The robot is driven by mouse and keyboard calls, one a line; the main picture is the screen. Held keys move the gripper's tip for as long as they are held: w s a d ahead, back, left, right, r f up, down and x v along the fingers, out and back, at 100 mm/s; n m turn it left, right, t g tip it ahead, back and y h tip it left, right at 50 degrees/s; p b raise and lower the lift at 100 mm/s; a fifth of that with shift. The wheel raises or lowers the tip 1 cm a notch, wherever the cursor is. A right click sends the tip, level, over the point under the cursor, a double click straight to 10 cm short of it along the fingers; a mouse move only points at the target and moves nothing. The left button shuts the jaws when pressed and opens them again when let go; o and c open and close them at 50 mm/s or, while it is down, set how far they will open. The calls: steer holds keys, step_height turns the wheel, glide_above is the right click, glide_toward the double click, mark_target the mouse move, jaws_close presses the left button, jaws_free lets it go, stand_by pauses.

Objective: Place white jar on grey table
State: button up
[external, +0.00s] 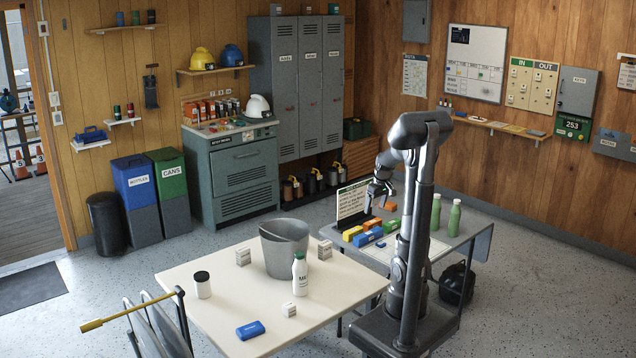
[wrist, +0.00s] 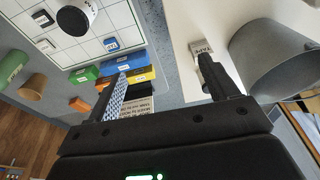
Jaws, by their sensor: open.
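A white jar (external: 203,288) with a black lid stands upright on the cream table (external: 180,278), near its left side in the external view. The grey table (external: 455,240) stands behind and to the right; it also shows in the wrist view (wrist: 172,88). My gripper (external: 378,192) is above the back of the grey table, far from that jar. In the wrist view my gripper (wrist: 163,66) is open, with nothing between its fingers. A white round thing with a black top (wrist: 76,17) sits on the grid sheet; my arm seems to hide that spot externally.
The grey table holds coloured boxes (external: 362,238), a laptop-like sign (external: 353,203), two green bottles (external: 454,217) and a grid sheet (wrist: 72,42). The cream table holds a grey bin (external: 285,252), a white bottle (external: 299,275), a blue box (external: 250,330) and small cartons (external: 243,257).

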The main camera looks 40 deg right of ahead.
steer(key=s+a+r+t, duration=0.1)
steer(key=s+a+r, duration=0.2)
steer(key=s+a, duration=0.3)
steer(key=s+a+r+t, duration=0.2)
steer(key=s+a+r, duration=0.2)
steer(key=a, duration=1.1)
steer(key=shift+s, duration=1.25)
